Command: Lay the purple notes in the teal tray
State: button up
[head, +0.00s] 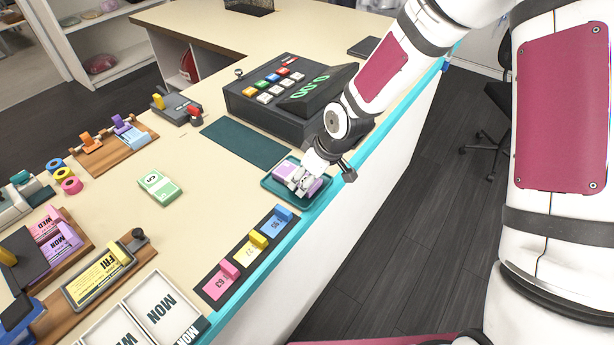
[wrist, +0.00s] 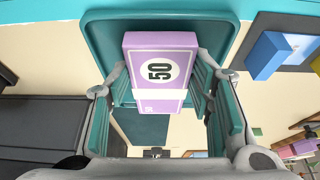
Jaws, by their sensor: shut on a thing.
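The purple notes (head: 285,170) are a banded bundle marked 50. They also show in the wrist view (wrist: 160,50), with a pale band around them. My gripper (head: 299,180) is shut on the bundle, one finger on each long side. The teal tray (head: 292,205) lies at the counter's near edge, and in the head view the bundle is within its outline. In the wrist view the tray's rim (wrist: 110,16) frames the bundle. My fingers partly hide the bundle in the head view, and I cannot tell whether it touches the tray floor.
A cash register (head: 290,100) stands just behind the tray, with a dark green mat (head: 247,142) to its left. A ticket strip (head: 245,255) lies nearer on the edge. Green notes (head: 159,187) lie on clear counter to the left.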

jog(key=o, duration=1.7)
jog(key=shift+r+p, duration=1.25)
jog(key=shift+r, duration=1.25)
jog(key=shift+r, duration=0.15)
jog(key=shift+r+p, duration=1.1)
jog(key=shift+r, duration=1.25)
